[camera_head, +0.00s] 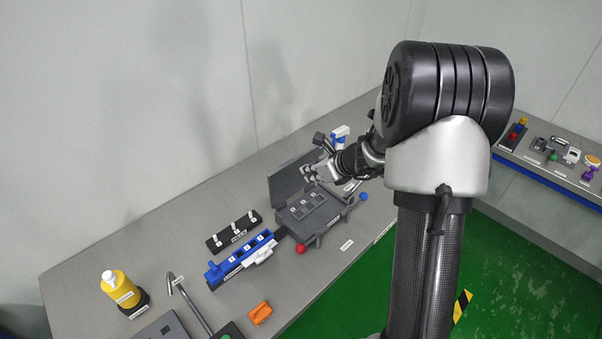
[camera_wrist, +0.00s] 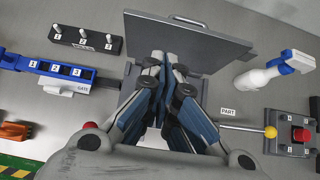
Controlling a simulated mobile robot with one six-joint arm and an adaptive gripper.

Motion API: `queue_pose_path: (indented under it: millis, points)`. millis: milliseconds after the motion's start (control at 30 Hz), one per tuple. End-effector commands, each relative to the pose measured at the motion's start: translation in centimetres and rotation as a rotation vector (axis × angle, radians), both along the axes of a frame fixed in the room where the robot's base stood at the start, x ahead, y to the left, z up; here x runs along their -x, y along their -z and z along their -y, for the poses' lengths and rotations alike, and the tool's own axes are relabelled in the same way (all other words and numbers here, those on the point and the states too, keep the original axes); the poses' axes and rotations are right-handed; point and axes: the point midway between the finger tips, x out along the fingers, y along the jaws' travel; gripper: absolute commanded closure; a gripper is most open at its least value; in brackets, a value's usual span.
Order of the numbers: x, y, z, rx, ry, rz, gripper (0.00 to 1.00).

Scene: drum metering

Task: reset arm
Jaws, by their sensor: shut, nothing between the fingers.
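My gripper (camera_head: 318,172) is at the upper middle of the bench in the head view, above the dark case with its lid raised. In the wrist view my gripper (camera_wrist: 166,62) has its fingers together and nothing between them. The dark case (camera_head: 327,213) shows labelled squares inside it, and its open lid (camera_head: 290,178) leans back. In the wrist view the lid (camera_wrist: 187,42) stands behind the fingertips, and my fingers hide most of the case. My arm runs to the right, bent at a large black joint.
Beside the case are a blue numbered rack (camera_head: 240,262), a black strip with white pegs (camera_head: 233,232), and red (camera_head: 300,249) and blue (camera_head: 364,196) balls. A yellow bottle (camera_head: 119,288), a bent metal spout (camera_head: 190,300) and an orange part (camera_head: 260,313) stand nearer.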

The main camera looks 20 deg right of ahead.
Motion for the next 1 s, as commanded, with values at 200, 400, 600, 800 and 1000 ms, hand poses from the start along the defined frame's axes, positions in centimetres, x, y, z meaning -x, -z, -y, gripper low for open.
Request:
queue_pose_path:
  millis: [200,400,600,800,1000]
  points:
    - [2.2,-2.5,0.9,0.0,0.003,0.001,1.0]
    - [2.7,-3.0,1.0,0.0,0.0,0.0,1.0]
    - [3.3,-4.6,-1.4,0.074,-0.125,0.029,1.0]
    - [8.3,-9.2,-10.0,0.389,-0.641,0.143,1.0]
    - [17.2,-11.3,-16.4,0.775,-1.233,0.259,1.0]
